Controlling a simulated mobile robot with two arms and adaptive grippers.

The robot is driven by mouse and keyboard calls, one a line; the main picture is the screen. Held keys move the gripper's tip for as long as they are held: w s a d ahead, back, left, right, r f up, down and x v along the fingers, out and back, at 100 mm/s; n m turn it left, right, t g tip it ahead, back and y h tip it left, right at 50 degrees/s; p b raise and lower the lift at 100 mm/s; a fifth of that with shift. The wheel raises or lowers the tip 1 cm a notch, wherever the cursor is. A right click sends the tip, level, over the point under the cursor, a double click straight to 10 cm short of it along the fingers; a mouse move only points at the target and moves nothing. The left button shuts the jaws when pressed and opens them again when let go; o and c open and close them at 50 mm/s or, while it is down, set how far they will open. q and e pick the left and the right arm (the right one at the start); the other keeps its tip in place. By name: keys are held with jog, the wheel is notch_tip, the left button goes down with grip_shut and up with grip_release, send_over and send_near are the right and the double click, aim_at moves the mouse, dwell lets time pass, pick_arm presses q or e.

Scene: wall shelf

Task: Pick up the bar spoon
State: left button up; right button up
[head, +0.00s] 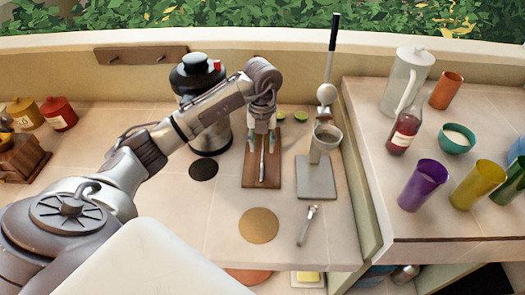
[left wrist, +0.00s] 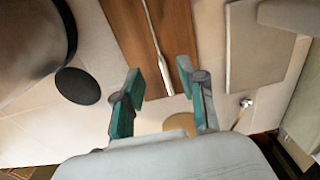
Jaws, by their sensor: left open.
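A long, slim silver utensil, which looks like the bar spoon (head: 262,169), lies lengthwise on a brown wooden board (head: 249,177) on the tiled counter. In the left wrist view the spoon (left wrist: 155,37) runs down from the top edge, with its wider end between my fingertips in the picture. My left gripper (head: 261,138) is open and empty, pointing down above the board. Its teal fingers (left wrist: 159,75) appear on either side of the spoon, apart from it. The gripper and wrist hide the spoon's far part in the head view. My right gripper is not in view.
A steel urn (head: 207,136) stands left of the board. A grey stand with a tall black handle (head: 316,178) stands to its right. A small metal tool (head: 307,226) and a round tan mat (head: 259,226) lie in front. Cups and a bottle (head: 403,133) stand farther right.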

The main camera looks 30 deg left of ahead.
aim_at(262, 161)
pick_arm(q)
jog(key=shift+f, duration=0.3)
notch_tip(262, 161, down, 4)
jog(key=shift+s+f+p, duration=0.1)
jog(key=shift+p, duration=1.05)
jog(key=shift+f, duration=0.4)
jog(key=shift+c, duration=0.6)
jog(key=c, duration=0.5)
grip_shut()
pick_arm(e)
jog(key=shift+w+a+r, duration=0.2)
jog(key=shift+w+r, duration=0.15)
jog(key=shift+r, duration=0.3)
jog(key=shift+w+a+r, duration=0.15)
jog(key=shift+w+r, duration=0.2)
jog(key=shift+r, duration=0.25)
